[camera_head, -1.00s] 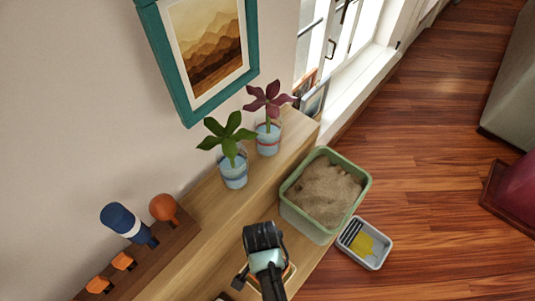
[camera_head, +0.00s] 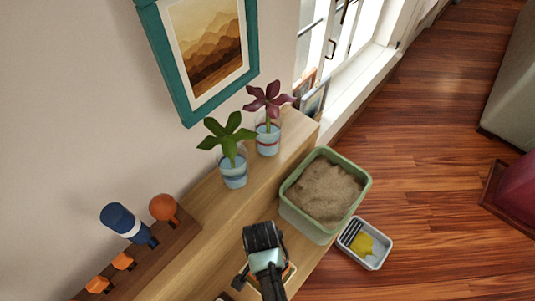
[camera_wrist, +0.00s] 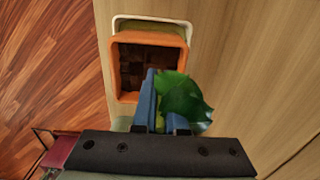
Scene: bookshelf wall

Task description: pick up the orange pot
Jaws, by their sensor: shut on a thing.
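The orange pot (camera_wrist: 120,78) is a square-rimmed planter with dark brown contents. It stands on the wooden surface in the wrist view, just ahead of my gripper (camera_wrist: 160,78). My two blue fingers are close together and overlap the pot's near side in the picture. A green leafy plant (camera_wrist: 186,102) is at the fingers, with a yellow-green part between them, so they look shut on it. The leaves hide the pot's near right corner. In the head view my gripper is over the shelf top, and the pot is mostly hidden beneath my arm.
A green bin of sand (camera_head: 354,173) stands right of my gripper, with a small grey tray (camera_head: 377,262) beside it. A green-leaved plant (camera_head: 229,135) and a purple-leaved plant (camera_head: 268,104) stand along the shelf. Blue and orange objects on a wooden rack (camera_head: 158,252) are at left.

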